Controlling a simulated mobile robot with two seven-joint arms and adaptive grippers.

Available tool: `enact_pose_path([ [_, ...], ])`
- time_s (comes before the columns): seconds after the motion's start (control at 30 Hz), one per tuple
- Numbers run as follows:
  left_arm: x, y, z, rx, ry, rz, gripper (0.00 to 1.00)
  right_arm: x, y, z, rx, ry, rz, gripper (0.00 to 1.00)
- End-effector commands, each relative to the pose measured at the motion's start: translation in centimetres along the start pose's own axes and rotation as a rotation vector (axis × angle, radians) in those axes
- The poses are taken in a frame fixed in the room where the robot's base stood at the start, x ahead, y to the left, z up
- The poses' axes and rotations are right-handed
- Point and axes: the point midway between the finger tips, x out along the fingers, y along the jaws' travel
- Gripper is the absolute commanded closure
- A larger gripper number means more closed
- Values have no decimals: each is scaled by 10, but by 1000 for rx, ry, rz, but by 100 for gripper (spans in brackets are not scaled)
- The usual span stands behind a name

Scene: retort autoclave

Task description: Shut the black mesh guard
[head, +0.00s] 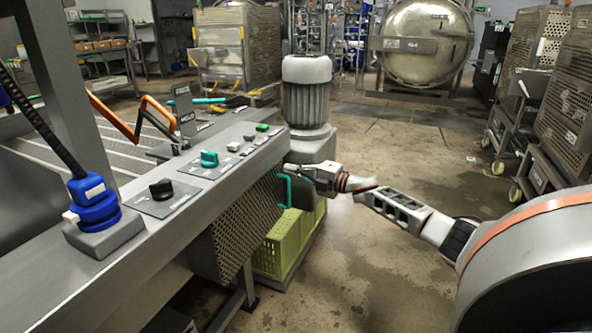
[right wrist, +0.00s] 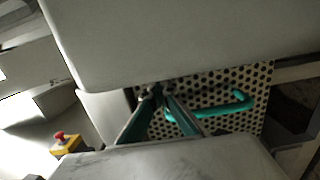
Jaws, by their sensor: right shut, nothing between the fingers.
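The mesh guard (head: 238,222) is a dark perforated panel below the machine's control ledge in the head view. I cannot tell how far it stands from its closed place. Its teal handle (head: 284,191) is at the panel's far right end. My right gripper (head: 290,176) is at this handle, shut and empty. In the right wrist view, my right gripper's fingertips (right wrist: 158,92) meet in front of the perforated panel (right wrist: 225,88). The teal handle (right wrist: 222,110) lies just right of the fingers; contact is unclear. My left gripper is not in view.
The ledge (head: 150,235) carries knobs, buttons and a blue fitting (head: 92,203). Yellow-green crates (head: 283,245) stand on the floor behind the guard. A grey motor (head: 307,90) stands beyond. Open floor (head: 365,270) lies to the right. A red-and-yellow emergency button (right wrist: 66,143) shows in the right wrist view.

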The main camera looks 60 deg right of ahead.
Motion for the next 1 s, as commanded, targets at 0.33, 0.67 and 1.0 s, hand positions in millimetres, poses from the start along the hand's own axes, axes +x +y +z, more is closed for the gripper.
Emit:
enact_pose_path([
  [0.33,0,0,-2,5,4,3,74,-24,9,0,-5,-2,11,100],
  [0.67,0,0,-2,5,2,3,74,-67,3,0,-2,-2,4,100],
  [1.0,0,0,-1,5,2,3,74,-109,3,0,0,-2,3,100],
])
